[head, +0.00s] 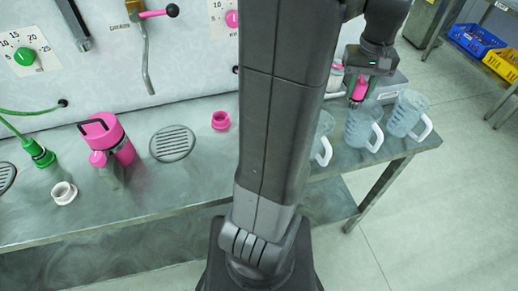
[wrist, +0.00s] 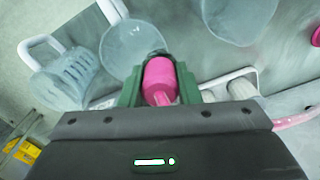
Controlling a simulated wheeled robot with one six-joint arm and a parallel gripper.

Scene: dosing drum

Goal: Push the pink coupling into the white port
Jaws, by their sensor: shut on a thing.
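My gripper (head: 358,97) is at the right end of the bench, above the clear jugs. It is shut on the pink coupling (head: 361,86). In the wrist view the pink coupling (wrist: 159,78) sits between the green finger pads of my gripper (wrist: 160,70), with a dark end pointing away from me. A white cylindrical part (wrist: 241,88) stands to the right of the coupling, apart from it; it may be the white port, but I cannot tell for sure. In the head view my arm hides part of that area.
Clear handled jugs (head: 362,128) stand close around and below my gripper. A pink hose (wrist: 295,118) runs off at the right.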

